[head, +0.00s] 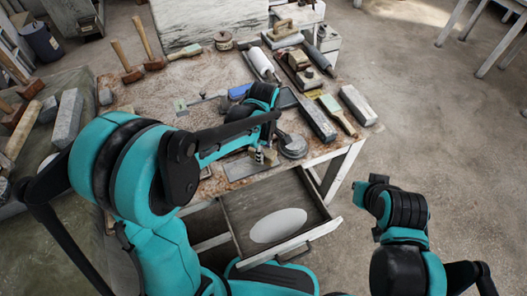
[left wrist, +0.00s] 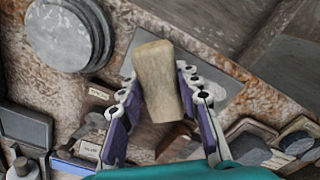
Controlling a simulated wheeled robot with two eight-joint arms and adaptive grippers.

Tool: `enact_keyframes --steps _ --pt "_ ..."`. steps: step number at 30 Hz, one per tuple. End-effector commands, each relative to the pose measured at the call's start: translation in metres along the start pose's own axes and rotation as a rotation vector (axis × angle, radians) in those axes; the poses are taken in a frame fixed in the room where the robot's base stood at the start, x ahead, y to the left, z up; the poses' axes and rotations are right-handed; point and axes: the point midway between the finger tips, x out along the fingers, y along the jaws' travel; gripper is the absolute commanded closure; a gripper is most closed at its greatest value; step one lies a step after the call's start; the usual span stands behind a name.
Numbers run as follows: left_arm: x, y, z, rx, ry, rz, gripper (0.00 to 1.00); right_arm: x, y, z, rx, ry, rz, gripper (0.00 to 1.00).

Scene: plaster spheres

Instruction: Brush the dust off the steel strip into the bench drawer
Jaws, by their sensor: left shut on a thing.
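My left gripper (head: 264,156) is over the bench's front edge, near the steel strip (head: 239,169). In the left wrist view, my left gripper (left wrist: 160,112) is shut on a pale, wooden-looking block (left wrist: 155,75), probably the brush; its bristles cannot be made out. The steel strip (left wrist: 222,82) shows as a flat grey plate behind the block; whether they touch is unclear. I cannot make out dust on the strip. The bench drawer (head: 314,222) is pulled open below the front edge, with a white oval piece (head: 278,225) inside.
Round grey discs (head: 292,147) lie right of the left gripper; they also show in the left wrist view (left wrist: 68,35). Mallets (head: 125,65), a white roller (head: 260,62) and stone blocks (head: 357,105) crowd the bench (head: 180,75). Open floor (head: 420,120) lies right.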

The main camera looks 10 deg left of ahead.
Motion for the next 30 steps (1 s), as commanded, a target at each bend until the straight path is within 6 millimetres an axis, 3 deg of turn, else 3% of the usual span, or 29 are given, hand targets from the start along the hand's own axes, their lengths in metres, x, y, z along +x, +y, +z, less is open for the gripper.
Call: enact_keyframes --steps 22,30 --pt "0.012 0.0 0.0 0.0 0.0 0.0 0.9 0.008 0.0 0.005 0.0 0.0 0.0 1.0" --pt "0.01 0.0 0.011 0.0 0.0 0.0 0.9 0.006 0.0 0.004 0.0 0.0 0.0 1.0"
